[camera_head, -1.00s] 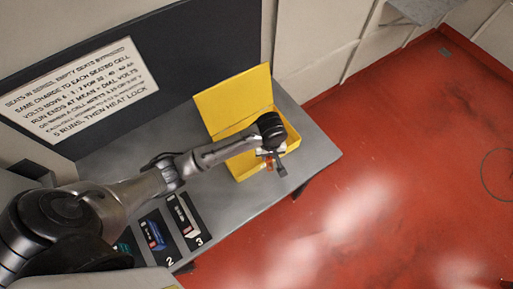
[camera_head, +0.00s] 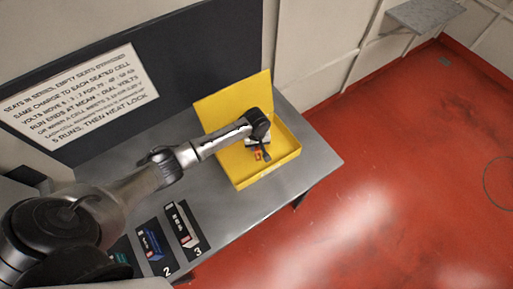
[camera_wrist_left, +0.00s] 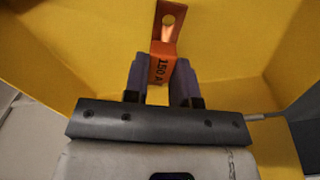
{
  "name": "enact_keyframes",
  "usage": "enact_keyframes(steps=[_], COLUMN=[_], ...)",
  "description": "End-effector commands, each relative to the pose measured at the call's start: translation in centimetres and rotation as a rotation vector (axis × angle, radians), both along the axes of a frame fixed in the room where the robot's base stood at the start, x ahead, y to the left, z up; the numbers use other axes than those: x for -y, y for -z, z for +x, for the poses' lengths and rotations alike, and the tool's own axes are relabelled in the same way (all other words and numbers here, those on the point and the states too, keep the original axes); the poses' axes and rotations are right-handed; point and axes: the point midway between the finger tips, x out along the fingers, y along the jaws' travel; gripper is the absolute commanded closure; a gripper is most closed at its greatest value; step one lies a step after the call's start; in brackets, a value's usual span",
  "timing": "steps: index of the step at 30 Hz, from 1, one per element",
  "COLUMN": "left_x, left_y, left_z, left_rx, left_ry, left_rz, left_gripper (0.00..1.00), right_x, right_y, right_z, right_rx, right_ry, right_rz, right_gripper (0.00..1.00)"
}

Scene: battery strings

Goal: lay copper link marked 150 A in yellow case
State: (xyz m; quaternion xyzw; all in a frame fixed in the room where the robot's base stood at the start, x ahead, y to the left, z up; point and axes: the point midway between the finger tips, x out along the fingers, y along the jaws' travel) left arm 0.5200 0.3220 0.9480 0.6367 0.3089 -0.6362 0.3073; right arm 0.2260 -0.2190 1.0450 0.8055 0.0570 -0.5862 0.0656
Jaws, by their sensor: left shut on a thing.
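The yellow case (camera_head: 279,160) stands open on the grey bench, its lid (camera_head: 235,98) raised at the back. My left gripper (camera_head: 262,155) is over the case's open tray. In the left wrist view, my left gripper (camera_wrist_left: 161,85) is shut on the copper link (camera_wrist_left: 168,28), an orange-copper strip with a hole at its far end and the marking 150 A. Yellow case walls (camera_wrist_left: 80,45) surround the link in that view. I cannot tell whether the link touches the case floor. My right gripper is not in view.
The grey bench (camera_head: 238,215) has bays marked 2 and 3 at its front, holding a blue cell (camera_head: 153,241) and a grey-white cell (camera_head: 181,222). A sign (camera_head: 80,90) is on the dark panel behind. Red floor lies to the right.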

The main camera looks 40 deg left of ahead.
Motion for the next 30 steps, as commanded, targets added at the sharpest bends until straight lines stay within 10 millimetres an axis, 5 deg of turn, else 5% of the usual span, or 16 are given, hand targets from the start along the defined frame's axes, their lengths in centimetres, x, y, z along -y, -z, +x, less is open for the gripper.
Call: enact_keyframes(steps=[6,20,21,30], left_x=[0.0,0.1,0.0,0.0], left_y=[2.4,2.9,3.0,2.9], left_z=[0.0,0.0,0.0,0.0], left_rx=[-0.001,0.001,0.000,0.000], left_ry=[-0.001,0.000,0.000,0.000], left_rz=[0.000,-0.001,0.000,0.000], left_gripper=[1.00,1.00,0.74,0.50], right_x=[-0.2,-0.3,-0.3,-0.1], right_y=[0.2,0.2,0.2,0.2], right_z=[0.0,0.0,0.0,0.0], right_rx=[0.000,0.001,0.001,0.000], right_ry=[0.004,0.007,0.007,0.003], right_rz=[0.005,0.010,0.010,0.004], right_gripper=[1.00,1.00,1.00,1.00])
